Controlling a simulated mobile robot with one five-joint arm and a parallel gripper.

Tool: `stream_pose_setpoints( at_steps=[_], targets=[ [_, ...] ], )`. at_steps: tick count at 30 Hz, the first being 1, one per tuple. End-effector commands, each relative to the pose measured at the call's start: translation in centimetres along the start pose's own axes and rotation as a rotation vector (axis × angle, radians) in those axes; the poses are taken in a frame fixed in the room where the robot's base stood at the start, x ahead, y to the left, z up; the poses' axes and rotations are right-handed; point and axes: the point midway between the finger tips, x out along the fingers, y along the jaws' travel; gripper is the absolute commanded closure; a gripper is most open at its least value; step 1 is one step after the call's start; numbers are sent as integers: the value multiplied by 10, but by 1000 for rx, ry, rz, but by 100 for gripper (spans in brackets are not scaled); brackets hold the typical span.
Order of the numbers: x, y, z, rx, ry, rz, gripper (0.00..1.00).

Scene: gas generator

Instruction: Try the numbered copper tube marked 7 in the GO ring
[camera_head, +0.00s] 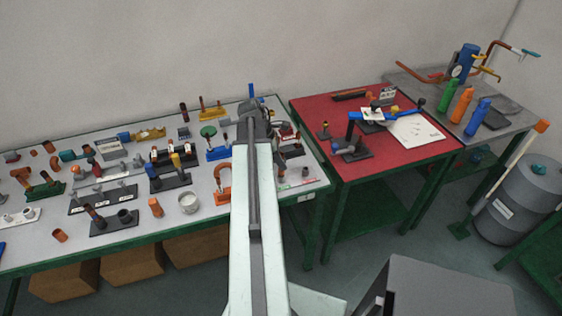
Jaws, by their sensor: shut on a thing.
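My arm reaches away from me over the grey table, and my gripper (253,106) is at its far end near the table's back edge. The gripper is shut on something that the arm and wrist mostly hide. Short copper-coloured tubes stand on the table, one near the front (156,208) and one farther left (60,235). Their marks are too small to read, so I cannot tell which is 7. A dark base with ring-like pieces (112,222) stands at the front of the table. Its labels are unreadable, so I cannot tell whether the GO ring is there.
The grey table (200,222) is crowded with fixtures, including a white cup (188,203) and an orange clamp (223,182). A red table (365,168) stands to the right with a paper sheet (415,129). A grey drum (522,205) stands at far right.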

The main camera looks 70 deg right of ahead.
Motion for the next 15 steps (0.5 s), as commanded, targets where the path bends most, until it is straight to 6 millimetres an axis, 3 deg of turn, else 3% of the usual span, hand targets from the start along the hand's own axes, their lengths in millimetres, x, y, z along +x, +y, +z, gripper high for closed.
stream_pose_setpoints(
  at_steps=[15],
  targets=[
    [10,0,-4,0,0,0,100]
  ],
)
